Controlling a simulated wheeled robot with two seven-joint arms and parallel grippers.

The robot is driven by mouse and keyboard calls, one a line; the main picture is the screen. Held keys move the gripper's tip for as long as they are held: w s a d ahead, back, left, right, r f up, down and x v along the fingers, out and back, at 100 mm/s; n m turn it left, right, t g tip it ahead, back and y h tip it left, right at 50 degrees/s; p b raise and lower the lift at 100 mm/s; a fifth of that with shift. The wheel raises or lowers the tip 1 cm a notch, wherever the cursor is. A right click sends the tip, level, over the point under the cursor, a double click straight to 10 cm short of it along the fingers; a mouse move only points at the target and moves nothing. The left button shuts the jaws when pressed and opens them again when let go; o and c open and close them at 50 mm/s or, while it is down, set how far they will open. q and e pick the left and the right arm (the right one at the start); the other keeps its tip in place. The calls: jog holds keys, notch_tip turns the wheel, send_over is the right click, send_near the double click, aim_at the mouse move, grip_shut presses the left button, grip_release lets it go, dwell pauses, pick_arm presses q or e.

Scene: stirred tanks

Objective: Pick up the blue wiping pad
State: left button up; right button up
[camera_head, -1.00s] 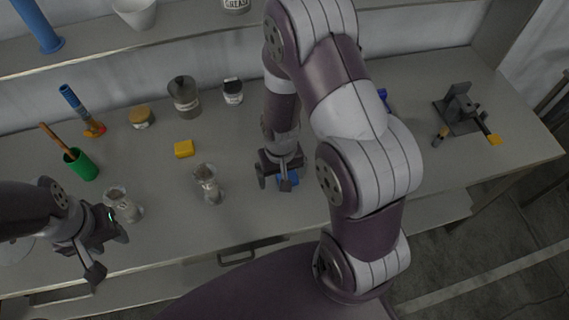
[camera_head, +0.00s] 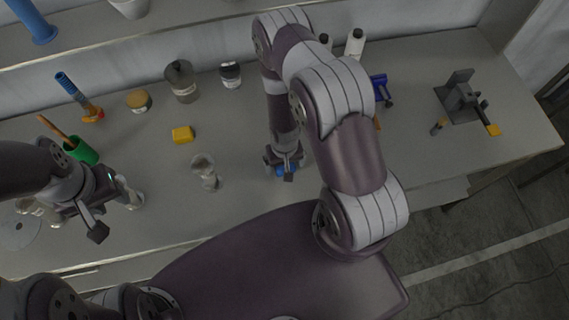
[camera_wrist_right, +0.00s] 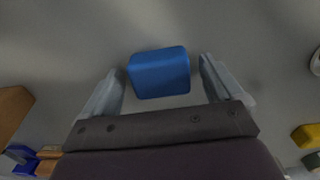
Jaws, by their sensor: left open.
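The blue wiping pad (camera_wrist_right: 159,72) lies on the grey bench top. In the right wrist view it sits between the two spread fingers of my right gripper (camera_wrist_right: 161,74), with a gap on each side. In the head view the pad (camera_head: 280,170) is mostly hidden by my right gripper (camera_head: 285,167), which points down over it. My left gripper (camera_head: 92,217) is open and empty at the left, near the bench's front edge and glassware.
A yellow block (camera_head: 182,134), a glass vessel (camera_head: 205,172) and a green cup (camera_head: 82,152) stand left of the pad. A blue-handled tool (camera_head: 381,90) and a dark fixture (camera_head: 462,100) are to the right. Bench between pad and glass vessel is clear.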

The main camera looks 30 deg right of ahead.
jog(key=shift+s+a, duration=0.15)
jog(key=c, duration=0.4)
jog(key=shift+r, duration=0.1)
jog(key=c, duration=0.5)
jog(key=shift+c, duration=0.6)
jog(key=shift+r+p, duration=0.4)
jog(key=r+p, duration=0.2)
jog(key=r, duration=0.1)
jog(key=r+p, duration=0.1)
jog(key=shift+s+d+r+p, duration=0.2)
jog(key=shift+d+p, duration=0.05)
jog(key=shift+p, duration=0.15)
jog(key=s+d+r+p, duration=0.4)
jog(key=s+r, duration=0.1)
jog(key=s, duration=0.5)
jog(key=shift+s+r, duration=0.2)
jog(key=shift+r, duration=0.15)
